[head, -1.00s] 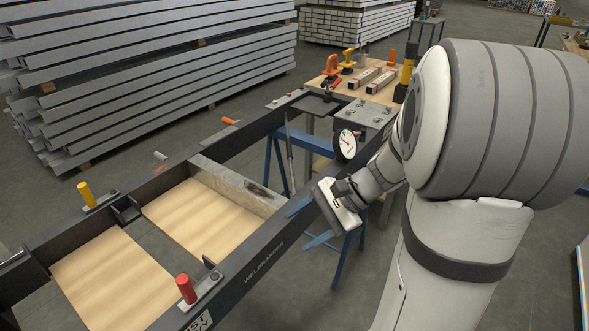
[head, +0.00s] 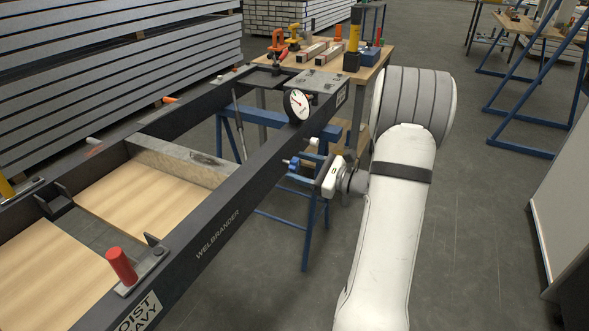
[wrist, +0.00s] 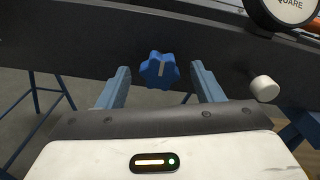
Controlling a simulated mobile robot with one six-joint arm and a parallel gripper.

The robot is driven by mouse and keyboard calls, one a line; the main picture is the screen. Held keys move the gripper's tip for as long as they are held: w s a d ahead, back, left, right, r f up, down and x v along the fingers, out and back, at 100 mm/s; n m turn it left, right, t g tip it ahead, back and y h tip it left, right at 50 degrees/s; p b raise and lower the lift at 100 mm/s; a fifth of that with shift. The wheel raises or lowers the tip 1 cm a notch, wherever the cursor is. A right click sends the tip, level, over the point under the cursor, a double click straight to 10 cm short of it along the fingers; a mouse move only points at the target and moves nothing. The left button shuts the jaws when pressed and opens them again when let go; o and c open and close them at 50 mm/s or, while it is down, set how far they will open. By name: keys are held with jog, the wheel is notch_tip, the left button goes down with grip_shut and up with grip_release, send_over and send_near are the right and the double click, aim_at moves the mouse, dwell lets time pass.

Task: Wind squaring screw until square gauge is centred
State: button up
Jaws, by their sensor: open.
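The squaring screw's blue lobed knob (wrist: 159,70) sticks out of the dark frame beam and has a pale line on its face. My gripper (wrist: 161,80) is open, with one blue finger on each side of the knob and gaps between. In the head view my gripper (head: 302,166) is at the outer side of the beam, and the blue knob (head: 293,164) shows beside its fingers. The round white square gauge (head: 297,105) stands on the beam above, its needle pointing up and left. Only the gauge's lower edge (wrist: 290,8) shows in the wrist view.
A white knob (wrist: 265,88) sticks out of the beam right of my fingers. The dark frame (head: 205,215) runs across the left, with a red clamp handle (head: 121,266) near me. A blue trestle (head: 308,225) stands below.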

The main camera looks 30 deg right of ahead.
jog(key=shift+x, duration=1.05)
jog(key=shift+c, duration=0.2)
jog(key=shift+s, duration=0.1)
jog(key=c, duration=0.9)
